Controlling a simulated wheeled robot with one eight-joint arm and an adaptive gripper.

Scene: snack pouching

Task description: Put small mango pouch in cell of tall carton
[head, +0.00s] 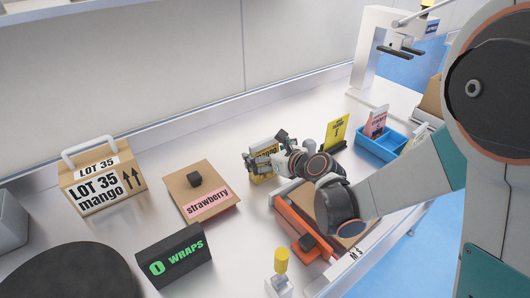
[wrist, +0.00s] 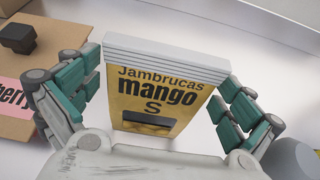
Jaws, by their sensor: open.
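The small mango pouch (wrist: 160,92) is yellow with a pale ridged top edge and reads "Jambrucas mango S". In the wrist view it stands upright between the two fingers of my gripper (wrist: 158,95), with a visible gap on either side. In the head view the pouch (head: 262,164) is partly hidden behind my gripper (head: 266,151), which is open around it. A brown carton (head: 432,103) shows at the far right, partly hidden by my arm. I cannot tell whether it is the tall carton, and no cells show in it.
A blue divided bin (head: 372,147) holds a pink pouch, beside a yellow card (head: 337,131). An orange-framed device (head: 298,232) lies under my arm. A strawberry box (head: 200,191), a Lot 35 mango carton (head: 103,181) and a black wraps box (head: 174,256) stand left.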

